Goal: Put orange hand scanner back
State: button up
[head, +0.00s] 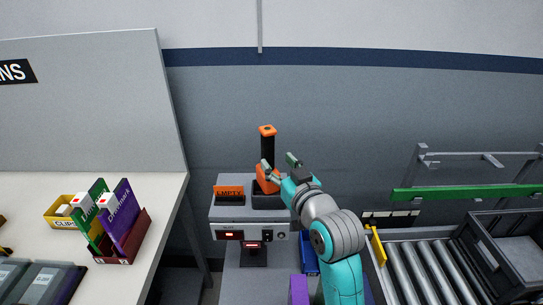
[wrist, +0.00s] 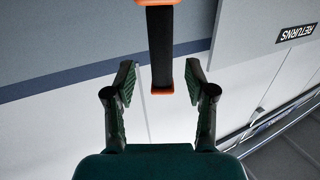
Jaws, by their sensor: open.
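The orange hand scanner (head: 267,150) stands upright, with a black grip and orange ends, in a dark holder (head: 268,199) on top of a grey stand. My gripper (head: 279,164) is open beside the scanner's lower part, its fingers spread. In the wrist view, the scanner's black grip (wrist: 160,50) runs down the middle to an orange end, and its other orange part is cut off at the top edge. My gripper (wrist: 160,82) shows there with a finger on each side and clear gaps to the scanner. Whether the scanner sits fully in the holder is hidden.
An orange EMPTY sign (head: 229,192) stands left of the holder. Below are a panel with red displays (head: 250,234) and blue and purple boxes (head: 299,289). A bench with card boxes (head: 120,222) is left; a roller conveyor (head: 425,272) with a green rail (head: 465,192) is right.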

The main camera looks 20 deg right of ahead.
jog(key=s, duration=0.6)
jog(key=shift+d+r, duration=0.15)
jog(key=shift+d, duration=0.1)
jog(key=s+f+m+g+h, duration=0.2)
jog(key=s+f, duration=1.5)
jog(key=f, duration=0.3)
jog(key=s+f, duration=0.1)
jog(key=s, duration=1.1)
jog(key=s+a+f+n, duration=0.1)
jog(key=s+f, duration=0.1)
jog(key=s, duration=1)
jog(key=shift+s+f+g, duration=0.3)
jog(key=shift+g, duration=0.1)
jog(key=shift+a, duration=0.1)
